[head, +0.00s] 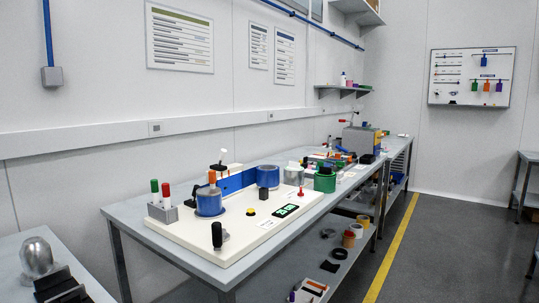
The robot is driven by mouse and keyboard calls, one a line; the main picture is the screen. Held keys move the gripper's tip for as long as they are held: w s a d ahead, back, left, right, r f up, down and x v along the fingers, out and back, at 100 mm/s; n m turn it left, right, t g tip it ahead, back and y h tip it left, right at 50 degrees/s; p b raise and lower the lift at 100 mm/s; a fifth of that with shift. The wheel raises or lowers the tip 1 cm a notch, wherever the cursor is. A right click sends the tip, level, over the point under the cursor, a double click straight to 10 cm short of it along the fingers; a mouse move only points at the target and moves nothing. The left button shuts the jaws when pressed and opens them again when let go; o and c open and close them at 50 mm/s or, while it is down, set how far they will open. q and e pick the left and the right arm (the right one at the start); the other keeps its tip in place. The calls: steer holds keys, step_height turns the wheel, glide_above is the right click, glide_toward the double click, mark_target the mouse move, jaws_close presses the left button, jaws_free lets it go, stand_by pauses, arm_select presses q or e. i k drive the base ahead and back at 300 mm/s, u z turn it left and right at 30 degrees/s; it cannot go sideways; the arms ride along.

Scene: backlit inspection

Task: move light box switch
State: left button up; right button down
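No part is clearly marked as the light box or its switch. A white panel (173,237) on the long bench carries several controls. A black-handled lever (217,236) stands upright at its front. A lever with a white knob (222,157) is at the back, and a small red-tipped lever (300,191) is at the right. A yellow button (251,212) and a green lit display (285,211) are near the middle. I cannot tell which control is the light box switch. Neither of my grippers shows in the head view.
The long grey bench (122,213) runs along the wall, with more equipment farther back. A silver dome (37,257) and a black ridged object (60,287) are at the lower left. Open floor (450,250) lies right of a yellow line (391,250).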

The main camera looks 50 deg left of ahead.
mark_target(222, 154)
steer(key=i, duration=2.45)
steer(key=u, duration=1.7)
